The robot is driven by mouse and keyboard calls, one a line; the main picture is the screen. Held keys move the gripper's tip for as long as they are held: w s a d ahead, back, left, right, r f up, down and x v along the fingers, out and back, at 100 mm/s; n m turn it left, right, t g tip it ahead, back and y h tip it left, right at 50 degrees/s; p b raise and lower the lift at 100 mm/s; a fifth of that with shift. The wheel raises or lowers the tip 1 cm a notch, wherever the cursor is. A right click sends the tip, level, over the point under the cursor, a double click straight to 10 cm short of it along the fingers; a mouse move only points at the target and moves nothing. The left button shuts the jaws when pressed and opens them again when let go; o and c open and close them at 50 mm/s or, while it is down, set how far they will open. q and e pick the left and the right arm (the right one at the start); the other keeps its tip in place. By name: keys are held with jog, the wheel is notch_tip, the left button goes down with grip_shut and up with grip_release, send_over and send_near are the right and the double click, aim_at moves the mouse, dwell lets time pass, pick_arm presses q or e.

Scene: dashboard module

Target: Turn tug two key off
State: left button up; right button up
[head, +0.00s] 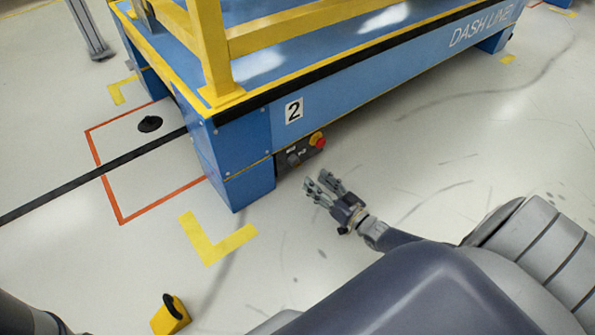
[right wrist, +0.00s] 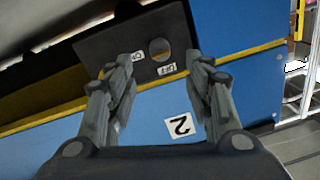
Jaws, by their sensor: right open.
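The blue tug (head: 340,95) with a "2" label (head: 293,111) fills the upper part of the head view. A dark control panel (head: 300,151) with a red button (head: 317,140) sits low on its side. In the right wrist view, a round grey switch (right wrist: 159,49) on the panel has small labels, one reading OFF (right wrist: 166,70). I cannot make out the key or which way it is turned. My right gripper (head: 318,180) is open and empty, pointing at the panel; its fingers appear either side of the switch in the right wrist view (right wrist: 164,60). My left gripper is out of view.
Yellow rails (head: 212,45) stand on the tug. A yellow and black object (head: 171,314) is on the floor at bottom left. An orange outline (head: 108,185) and yellow corner mark (head: 210,250) lie on the floor. The floor right of the panel is clear.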

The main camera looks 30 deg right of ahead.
aim_at(296, 164)
jog(key=w+b, duration=0.1)
jog(key=w, duration=0.1)
jog(key=w+b, duration=0.1)
jog(key=w, duration=0.2)
jog(key=w+a+b, duration=0.1)
jog(key=w, duration=0.1)
jog(key=shift+w+f+b, duration=0.15)
jog(key=shift+w+b, duration=0.05)
jog(key=shift+b, duration=0.1)
jog(key=shift+w, duration=0.6)
jog(key=c, duration=1.1)
